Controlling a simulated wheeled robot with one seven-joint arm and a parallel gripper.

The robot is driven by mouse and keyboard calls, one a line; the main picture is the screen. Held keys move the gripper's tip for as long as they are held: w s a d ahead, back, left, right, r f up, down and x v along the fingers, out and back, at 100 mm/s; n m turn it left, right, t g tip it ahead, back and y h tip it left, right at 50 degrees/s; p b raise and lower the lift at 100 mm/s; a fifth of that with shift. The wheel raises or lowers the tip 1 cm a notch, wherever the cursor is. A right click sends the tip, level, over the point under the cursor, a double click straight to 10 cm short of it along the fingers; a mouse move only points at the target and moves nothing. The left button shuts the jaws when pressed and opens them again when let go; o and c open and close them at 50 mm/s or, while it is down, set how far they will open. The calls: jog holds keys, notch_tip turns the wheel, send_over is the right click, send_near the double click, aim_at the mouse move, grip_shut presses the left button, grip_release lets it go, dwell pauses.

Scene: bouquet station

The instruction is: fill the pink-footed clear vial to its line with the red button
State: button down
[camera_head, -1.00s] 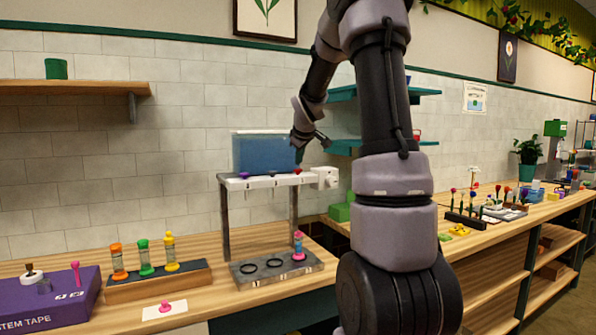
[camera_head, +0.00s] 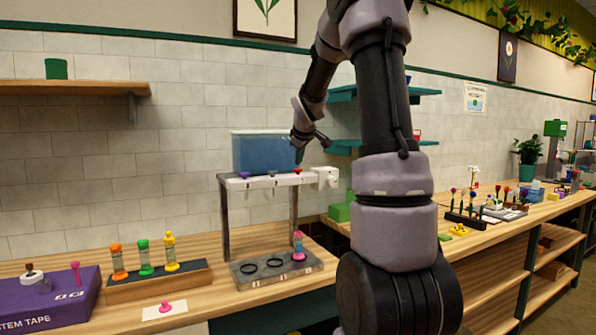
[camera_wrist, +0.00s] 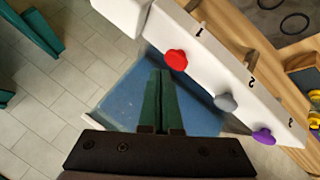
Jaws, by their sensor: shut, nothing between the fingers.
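The pink-footed vial (camera_head: 299,246) stands upright in the right-hand place of the grey base under the dispenser. Its body looks bluish with a reddish top; its line and fill level are too small to read. The red button (camera_wrist: 176,60) is on the white dispenser bar (camera_wrist: 215,62), beside the number 1; it also shows small in the head view (camera_head: 298,171). My gripper (camera_wrist: 160,73) is shut and empty. In the wrist view its fingertips appear just left of and below the red button; I cannot tell whether they touch it.
A grey button (camera_wrist: 225,102) and a purple button (camera_wrist: 264,136) follow along the bar. A blue tank (camera_head: 263,153) sits behind it. A rack (camera_head: 158,281) with orange, green and yellow capped vials stands left, near a purple box (camera_head: 50,305).

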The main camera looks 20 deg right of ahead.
aim_at(299, 170)
jog(key=shift+f, duration=0.15)
dwell(0.3)
jog(key=shift+f, duration=0.25)
jog(key=shift+f, duration=0.6)
dwell(0.7)
jog(key=shift+r, duration=1)
jog(key=shift+r, duration=2.55)
